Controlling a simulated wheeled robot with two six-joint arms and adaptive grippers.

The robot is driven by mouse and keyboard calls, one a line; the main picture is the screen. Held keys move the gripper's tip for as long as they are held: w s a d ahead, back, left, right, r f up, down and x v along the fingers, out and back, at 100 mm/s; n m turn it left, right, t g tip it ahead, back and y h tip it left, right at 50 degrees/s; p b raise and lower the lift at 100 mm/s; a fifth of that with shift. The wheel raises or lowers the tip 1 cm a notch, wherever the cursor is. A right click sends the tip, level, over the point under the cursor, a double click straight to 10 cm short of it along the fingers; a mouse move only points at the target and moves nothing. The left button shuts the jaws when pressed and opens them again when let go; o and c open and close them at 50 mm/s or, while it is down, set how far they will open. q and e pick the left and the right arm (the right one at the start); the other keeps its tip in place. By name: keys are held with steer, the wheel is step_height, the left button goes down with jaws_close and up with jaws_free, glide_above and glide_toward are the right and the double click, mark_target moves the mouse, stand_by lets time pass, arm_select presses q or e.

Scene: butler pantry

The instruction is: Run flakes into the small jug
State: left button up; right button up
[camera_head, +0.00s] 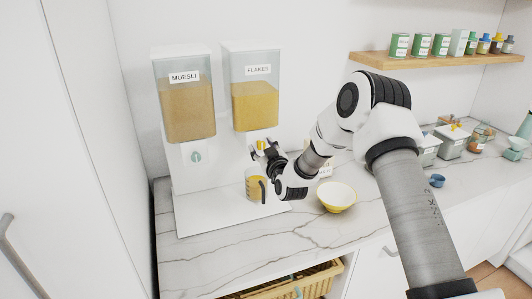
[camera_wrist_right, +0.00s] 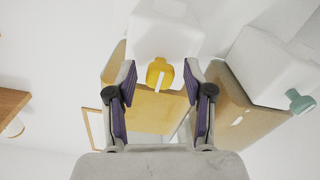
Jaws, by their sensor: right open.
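The flakes dispenser (camera_head: 255,105) is a clear hopper of yellow flakes with a white label. Its yellow knob (camera_wrist_right: 160,76) shows in the right wrist view, between the spread fingers of my right gripper (camera_wrist_right: 160,84); contact with it is not clear. In the head view, my right gripper (camera_head: 264,151) is just below the flakes hopper and largely hides the outlet. The small jug (camera_head: 252,186), with a dark handle, stands upright below the gripper on the dispenser's white base. It looks yellowish inside; its fill level is unclear. My left gripper is not in view.
The muesli dispenser (camera_head: 187,110), with a teal knob (camera_head: 196,157), stands left of the flakes. A yellow-white bowl (camera_head: 336,197) sits on the marble counter right of the base. Canisters and other items stand at the right. Bare counter (camera_head: 240,252) lies in front.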

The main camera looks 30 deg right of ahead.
steer(key=v, duration=1.1)
steer(key=shift+s, duration=0.2)
steer(key=shift+f, duration=0.1)
